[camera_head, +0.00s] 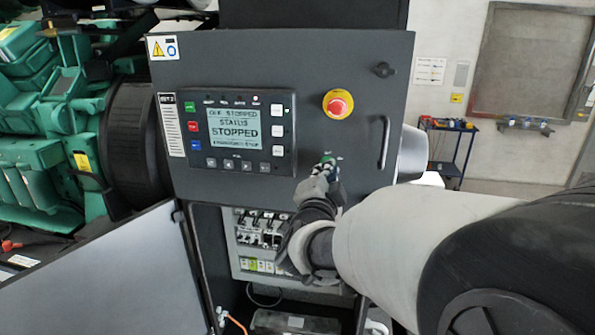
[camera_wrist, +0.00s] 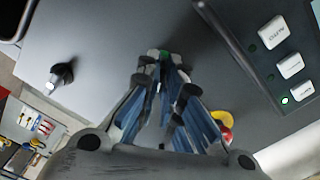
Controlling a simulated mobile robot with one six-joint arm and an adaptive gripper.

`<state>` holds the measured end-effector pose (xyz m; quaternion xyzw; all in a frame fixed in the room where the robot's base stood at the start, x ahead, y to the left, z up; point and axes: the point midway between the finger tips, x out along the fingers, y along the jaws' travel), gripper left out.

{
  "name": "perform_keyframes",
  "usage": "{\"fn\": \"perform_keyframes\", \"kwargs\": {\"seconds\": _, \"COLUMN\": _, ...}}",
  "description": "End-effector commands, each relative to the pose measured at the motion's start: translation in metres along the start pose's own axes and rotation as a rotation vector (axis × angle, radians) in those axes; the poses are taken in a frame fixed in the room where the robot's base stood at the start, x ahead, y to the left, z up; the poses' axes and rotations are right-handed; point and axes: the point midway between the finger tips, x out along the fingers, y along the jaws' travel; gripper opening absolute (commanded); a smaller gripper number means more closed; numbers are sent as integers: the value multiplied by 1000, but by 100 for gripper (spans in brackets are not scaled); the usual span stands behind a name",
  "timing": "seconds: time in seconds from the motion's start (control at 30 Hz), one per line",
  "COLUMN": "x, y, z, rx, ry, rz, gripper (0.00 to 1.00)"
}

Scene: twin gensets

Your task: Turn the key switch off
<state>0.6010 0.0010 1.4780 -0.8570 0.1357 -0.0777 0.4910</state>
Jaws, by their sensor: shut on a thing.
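My gripper (camera_head: 328,166) is at the front of the dark control panel, below the red emergency stop. It is shut on a small part there, which I take to be the key switch (camera_wrist: 163,56). Only a little grey and green shows at the fingertips; the rest is hidden, and I cannot tell which way the key is turned. In the wrist view my gripper (camera_wrist: 164,72) has its fingertips close together against the panel. The controller display (camera_head: 233,128) reads STOPPED in large letters.
The red emergency stop button (camera_head: 338,104) on its yellow ring is just above my gripper. A black knob (camera_head: 384,70) and a door handle (camera_head: 384,143) are on the right of the panel. An open lower compartment (camera_head: 262,240) holds breakers. Green engine parts (camera_head: 45,150) are left.

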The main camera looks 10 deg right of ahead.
Motion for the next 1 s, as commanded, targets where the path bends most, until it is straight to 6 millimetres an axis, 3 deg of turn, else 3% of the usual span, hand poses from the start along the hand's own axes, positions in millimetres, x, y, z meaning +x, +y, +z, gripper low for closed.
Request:
{"fn": "perform_keyframes", "kwargs": {"seconds": 0.37, "x": 0, "y": 0, "z": 0, "rx": -161, "ry": 0, "rz": 0, "gripper": 0}}
{"fn": "perform_keyframes", "kwargs": {"seconds": 1.0, "x": 0, "y": 0, "z": -1, "rx": -746, "ry": -1, "rz": 1, "gripper": 0}}
